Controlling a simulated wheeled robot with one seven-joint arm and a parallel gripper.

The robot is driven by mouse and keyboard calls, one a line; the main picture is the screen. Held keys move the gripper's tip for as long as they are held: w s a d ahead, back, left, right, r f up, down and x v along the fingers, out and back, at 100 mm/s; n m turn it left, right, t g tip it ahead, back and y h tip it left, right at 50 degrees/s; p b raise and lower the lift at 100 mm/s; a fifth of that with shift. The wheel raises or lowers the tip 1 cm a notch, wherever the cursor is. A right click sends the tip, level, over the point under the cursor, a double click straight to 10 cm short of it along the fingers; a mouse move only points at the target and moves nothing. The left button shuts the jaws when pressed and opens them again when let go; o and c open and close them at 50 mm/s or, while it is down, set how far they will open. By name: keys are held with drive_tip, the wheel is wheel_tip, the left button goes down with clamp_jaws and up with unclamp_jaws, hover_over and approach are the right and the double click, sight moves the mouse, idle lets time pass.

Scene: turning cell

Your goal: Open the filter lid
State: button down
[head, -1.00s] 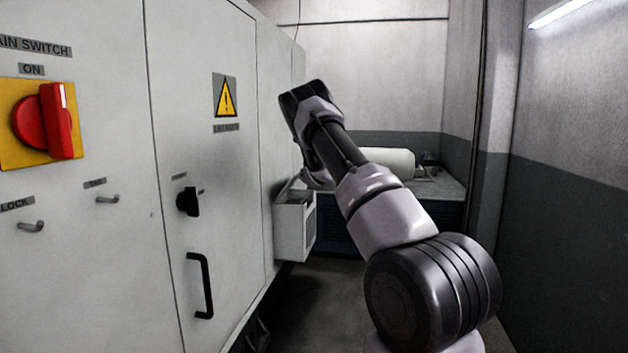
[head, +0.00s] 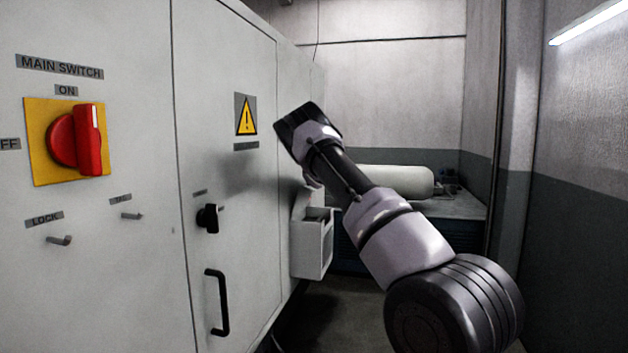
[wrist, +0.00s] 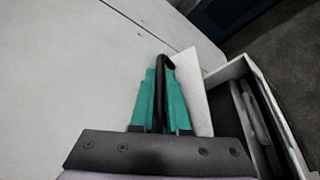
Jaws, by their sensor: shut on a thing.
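The filter box (head: 311,248) is a white box on the cabinet side, past the black door handle, with its top open in the head view. In the wrist view the box (wrist: 240,72) is at the right, its dark inside showing grey parts. The filter lid (wrist: 202,88) is a white panel standing up along the box's cabinet side. My gripper (wrist: 162,98) has teal fingers shut on the lid's black curved handle (wrist: 162,62). In the head view my arm hides the gripper and most of the lid.
The white cabinet wall (head: 110,270) runs along the left, with a red main switch (head: 76,140), a black knob (head: 207,218) and a black door handle (head: 217,302). A bench with a pale cylinder (head: 400,181) stands behind. Floor shows below the box.

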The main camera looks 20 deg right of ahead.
drive_tip(key=c, duration=1.2)
unclamp_jaws()
drive_tip(key=v, duration=1.1)
drive_tip(key=shift+w, duration=0.1)
